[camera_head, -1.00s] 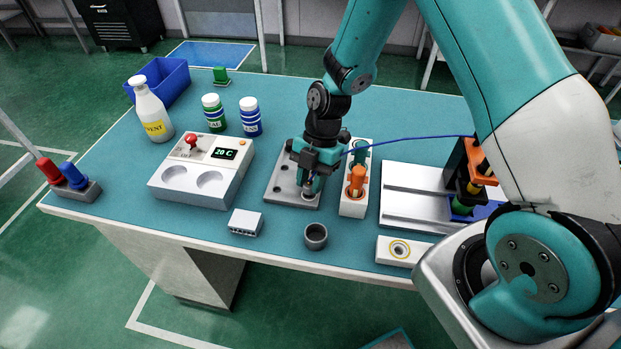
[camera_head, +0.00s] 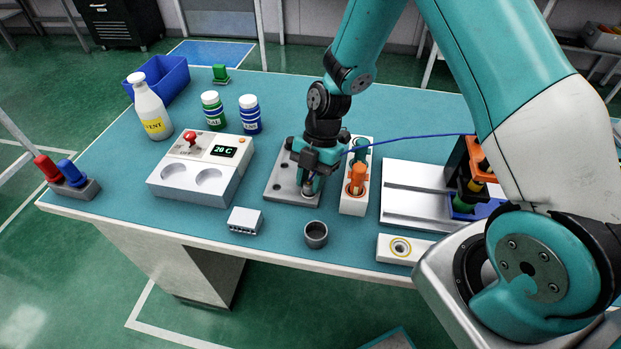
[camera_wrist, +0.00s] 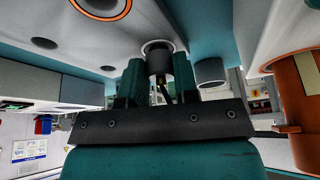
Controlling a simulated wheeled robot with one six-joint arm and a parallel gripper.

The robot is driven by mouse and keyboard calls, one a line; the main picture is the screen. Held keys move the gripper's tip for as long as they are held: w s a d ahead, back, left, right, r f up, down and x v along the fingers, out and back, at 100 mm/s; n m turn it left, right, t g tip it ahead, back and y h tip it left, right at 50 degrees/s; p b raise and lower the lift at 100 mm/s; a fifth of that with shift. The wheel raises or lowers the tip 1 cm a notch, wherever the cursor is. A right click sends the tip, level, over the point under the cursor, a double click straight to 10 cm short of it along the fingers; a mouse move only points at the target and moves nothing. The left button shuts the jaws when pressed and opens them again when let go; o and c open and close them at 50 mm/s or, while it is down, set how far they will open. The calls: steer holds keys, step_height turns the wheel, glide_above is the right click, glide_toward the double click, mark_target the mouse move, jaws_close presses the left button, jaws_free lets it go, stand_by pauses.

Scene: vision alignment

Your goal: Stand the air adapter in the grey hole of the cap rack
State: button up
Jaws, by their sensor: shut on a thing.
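My gripper (camera_head: 309,182) points down over the front right part of the grey cap rack (camera_head: 281,187), a flat plate with several dark holes. In the wrist view, its two teal fingers (camera_wrist: 158,82) are shut on the air adapter (camera_wrist: 158,62), a small grey cylinder. The adapter's end meets a light grey ring (camera_wrist: 147,43) around a hole in the rack. How deep it sits in the hole is hidden. In the head view only a small grey part of the adapter (camera_head: 308,190) shows below the fingers. Another hole has an orange ring (camera_wrist: 101,14).
A white block (camera_head: 353,206) with an orange tool (camera_head: 357,174) stands close right of the gripper. A dark grey cup (camera_head: 316,235) stands in front. A white control box (camera_head: 208,182) is at left. A blue cable (camera_head: 415,136) runs right from the wrist.

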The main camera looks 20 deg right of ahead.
steer(key=shift+f+b, duration=0.3)
steer(key=o, duration=1.4)
steer(key=shift+r, duration=0.15)
steer(key=shift+r+p, duration=2.5)
steer(key=shift+r, duration=0.85)
